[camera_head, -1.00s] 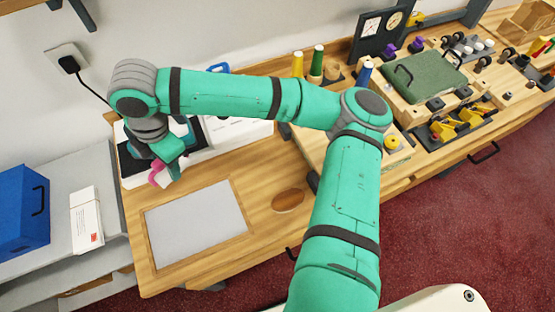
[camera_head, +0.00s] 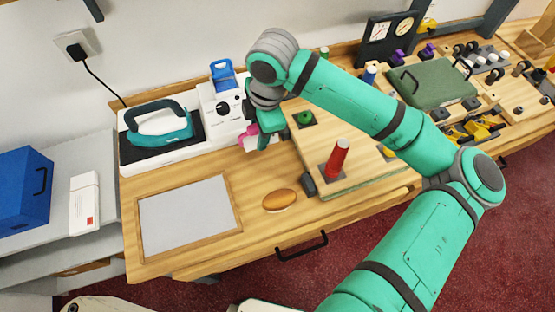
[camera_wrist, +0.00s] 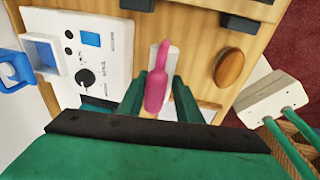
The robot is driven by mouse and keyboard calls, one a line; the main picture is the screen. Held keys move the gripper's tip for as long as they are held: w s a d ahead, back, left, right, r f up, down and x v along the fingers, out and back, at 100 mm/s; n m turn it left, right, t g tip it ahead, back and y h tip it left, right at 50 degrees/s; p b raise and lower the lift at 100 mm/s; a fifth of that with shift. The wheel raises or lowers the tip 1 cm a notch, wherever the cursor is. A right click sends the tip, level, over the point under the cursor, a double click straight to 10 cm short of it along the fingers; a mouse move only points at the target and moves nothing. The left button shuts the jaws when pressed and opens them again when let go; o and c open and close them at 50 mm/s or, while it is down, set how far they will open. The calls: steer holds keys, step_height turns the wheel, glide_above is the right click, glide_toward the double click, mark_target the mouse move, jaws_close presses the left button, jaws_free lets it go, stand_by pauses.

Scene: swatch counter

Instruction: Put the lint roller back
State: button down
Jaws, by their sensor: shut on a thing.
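The lint roller has a pink handle (camera_wrist: 157,82) and a pale roller end (camera_wrist: 170,55). My gripper (camera_wrist: 160,92) is shut on the pink handle in the wrist view, one green finger on each side. In the head view the pink handle (camera_head: 248,138) shows just left of my gripper (camera_head: 266,140). They are beside the white control unit, near the left edge of the light wooden board; the height above the counter is hard to tell. The roller end is hidden in the head view.
A teal iron (camera_head: 160,128) sits on a black pad at the left. The white control unit (camera_head: 228,112) carries a blue part (camera_head: 221,74). A red cone (camera_head: 337,158) stands on the board. A brown oval (camera_head: 279,200) and grey panel (camera_head: 187,215) lie in front.

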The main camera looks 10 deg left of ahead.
steer(key=f, duration=0.5)
steer(key=shift+w+d+f, duration=0.1)
steer(key=shift+d+f, duration=0.2)
steer(key=shift+f, duration=2.25)
steer(key=c, duration=1.3)
jaws_free()
steer(key=r, duration=0.4)
steer(key=d+r, duration=0.1)
steer(key=r, duration=0.3)
steer(key=d+r, duration=0.1)
steer(key=r, duration=0.3)
steer(key=shift+s, duration=0.25)
